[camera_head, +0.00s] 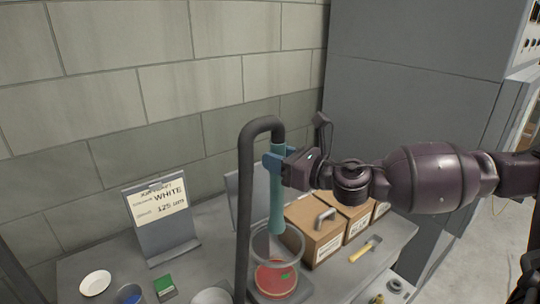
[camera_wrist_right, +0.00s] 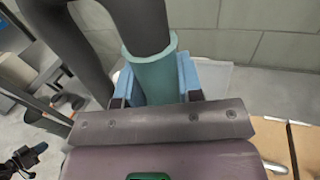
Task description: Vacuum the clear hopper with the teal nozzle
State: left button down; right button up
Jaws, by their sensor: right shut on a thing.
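The teal nozzle (camera_head: 276,205) hangs near upright from a dark grey hose (camera_head: 244,200) that arches over its top. My right gripper (camera_head: 273,161) is shut around the nozzle's upper part, with its blue fingers on either side. The nozzle also shows between the fingers in the right wrist view (camera_wrist_right: 152,75). The clear hopper (camera_head: 278,244) stands on the table below, with red material inside and a small green spot on it. The nozzle's lower end is at the hopper's mouth; how deep it reaches is hard to tell.
A sign reading WHITE, 125 um (camera_head: 165,230) stands on the table (camera_head: 215,262) at left. A white dish (camera_head: 95,283), a blue cup (camera_head: 130,293) and a green block (camera_head: 164,284) are at front left. Cardboard boxes (camera_head: 315,222) and a yellow-handled tool (camera_head: 365,248) are right of the hopper.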

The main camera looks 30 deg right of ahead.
aim_at(277, 211)
jog(key=shift+s+f+b, duration=0.1)
jog(key=shift+f+b, duration=0.45)
jog(key=shift+f, duration=0.15)
notch_tip(277, 211, down, 2)
jog(key=shift+f+b, duration=0.1)
jog(key=shift+b, duration=0.8)
jog(key=shift+f+b, duration=1.2)
jog(key=shift+f, duration=0.4)
jog(key=shift+f+b, duration=1.05)
jog(key=shift+f, duration=0.65)
jog(key=shift+f+b, duration=0.85)
jog(key=shift+f, duration=1.1)
jog(key=shift+f+b, duration=0.15)
jog(key=shift+b, duration=0.15)
